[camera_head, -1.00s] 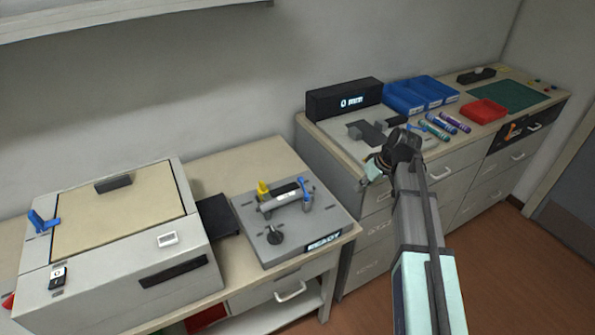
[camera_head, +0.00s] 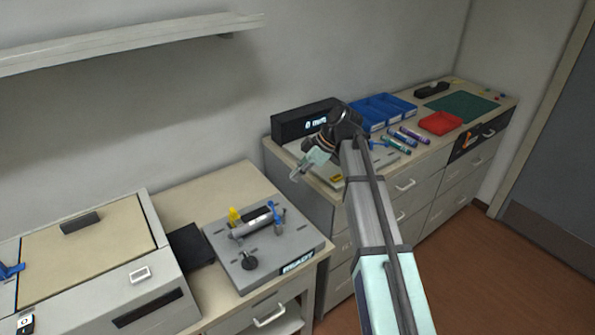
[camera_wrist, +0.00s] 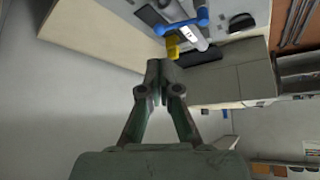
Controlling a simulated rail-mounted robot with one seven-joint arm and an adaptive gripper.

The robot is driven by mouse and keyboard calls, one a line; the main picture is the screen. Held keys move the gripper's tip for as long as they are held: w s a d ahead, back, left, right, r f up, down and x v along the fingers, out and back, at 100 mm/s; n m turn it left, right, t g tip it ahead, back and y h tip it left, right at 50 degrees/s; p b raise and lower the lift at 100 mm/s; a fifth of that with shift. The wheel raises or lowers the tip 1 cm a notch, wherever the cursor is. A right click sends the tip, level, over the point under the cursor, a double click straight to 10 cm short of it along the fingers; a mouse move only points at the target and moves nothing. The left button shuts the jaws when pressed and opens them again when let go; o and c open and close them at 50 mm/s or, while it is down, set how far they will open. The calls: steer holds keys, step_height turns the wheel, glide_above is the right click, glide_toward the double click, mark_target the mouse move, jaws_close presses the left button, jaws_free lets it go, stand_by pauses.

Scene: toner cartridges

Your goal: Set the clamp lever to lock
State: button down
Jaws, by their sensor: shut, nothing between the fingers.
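A grey fixture plate (camera_head: 300,246) sits on the left bench, with a "READY" display on its front edge. A light cylindrical cartridge (camera_head: 251,224) lies on it, with a yellow piece (camera_head: 234,215) at its left end. A blue clamp lever (camera_head: 278,213) stands at the cartridge's right end. In the wrist view the blue lever (camera_wrist: 201,17) and yellow piece (camera_wrist: 172,46) show near the top, beyond the fingertips. My gripper (camera_head: 297,175) is shut and empty, in the air above and to the right of the fixture. It also shows in the wrist view (camera_wrist: 158,68).
A black knob (camera_head: 249,260) stands at the plate's front. A large box-shaped machine (camera_head: 90,260) is to the left. The right bench holds a black display box (camera_head: 300,121), blue bins (camera_head: 383,110), a red tray (camera_head: 440,123) and several marker-like cartridges (camera_head: 400,140). A shelf (camera_head: 130,45) hangs above.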

mark_target(272, 201)
steer(key=p+x, duration=0.3)
steer(key=x, duration=0.7)
steer(key=shift+a+f, duration=0.3)
steer(key=shift+w+d+f, duration=0.1)
steer(key=shift+w+d, duration=0.05)
